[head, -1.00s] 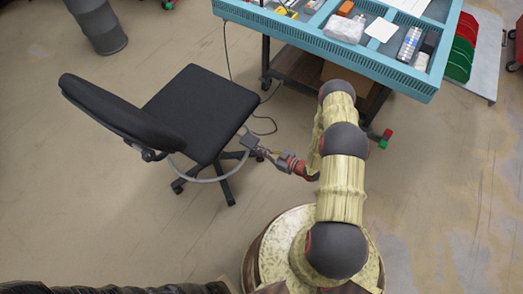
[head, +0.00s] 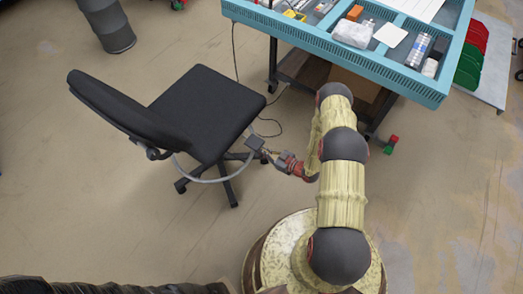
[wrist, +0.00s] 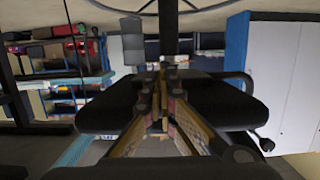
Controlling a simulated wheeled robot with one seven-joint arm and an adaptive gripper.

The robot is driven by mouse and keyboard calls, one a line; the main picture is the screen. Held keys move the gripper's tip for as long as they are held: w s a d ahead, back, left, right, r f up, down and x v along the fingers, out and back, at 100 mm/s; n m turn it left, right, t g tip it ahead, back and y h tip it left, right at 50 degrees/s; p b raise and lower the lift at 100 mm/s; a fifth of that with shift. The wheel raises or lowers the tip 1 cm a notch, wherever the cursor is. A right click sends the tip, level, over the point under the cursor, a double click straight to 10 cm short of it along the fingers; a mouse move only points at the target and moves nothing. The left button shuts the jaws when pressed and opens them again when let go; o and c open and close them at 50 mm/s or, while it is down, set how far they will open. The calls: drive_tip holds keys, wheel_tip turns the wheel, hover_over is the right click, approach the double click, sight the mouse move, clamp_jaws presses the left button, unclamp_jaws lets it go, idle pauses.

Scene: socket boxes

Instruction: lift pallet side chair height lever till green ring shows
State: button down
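The black office chair (head: 205,105) stands left of my arm, its backrest (head: 125,112) to the left. A grey ring (head: 215,179) runs around its base. My gripper (head: 266,151) is low at the seat's near right edge, beside a small dark grey plate (head: 255,143) that I cannot firmly identify. In the wrist view, my gripper's fingers (wrist: 164,84) converge below a dark vertical post (wrist: 168,28). Their tips are too dark to show whether they hold something. A curved black part with a knob (wrist: 265,144) shows at right, perhaps a lever. I see no green ring.
A blue workbench (head: 432,92) with bottles and boxes stands behind my arm at upper right. A dark barrel (head: 107,25) stands at upper left. Floor left of the chair is clear.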

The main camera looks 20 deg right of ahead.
sight(255, 142)
drive_tip(key=shift+x, duration=1.4)
drive_tip(key=shift+r+p, duration=0.55)
drive_tip(key=shift+r, duration=0.4)
drive_tip(key=shift+r+p, duration=1.5)
drive_tip(key=shift+r, duration=0.3)
drive_tip(key=shift+f, duration=0.15)
wheel_tip(255, 142, down, 3)
drive_tip(key=b, duration=0.3)
drive_tip(key=f+v, duration=0.2)
drive_tip(key=v, duration=0.9)
drive_tip(key=shift+s+d, duration=0.4)
drive_tip(key=shift+s, duration=0.1)
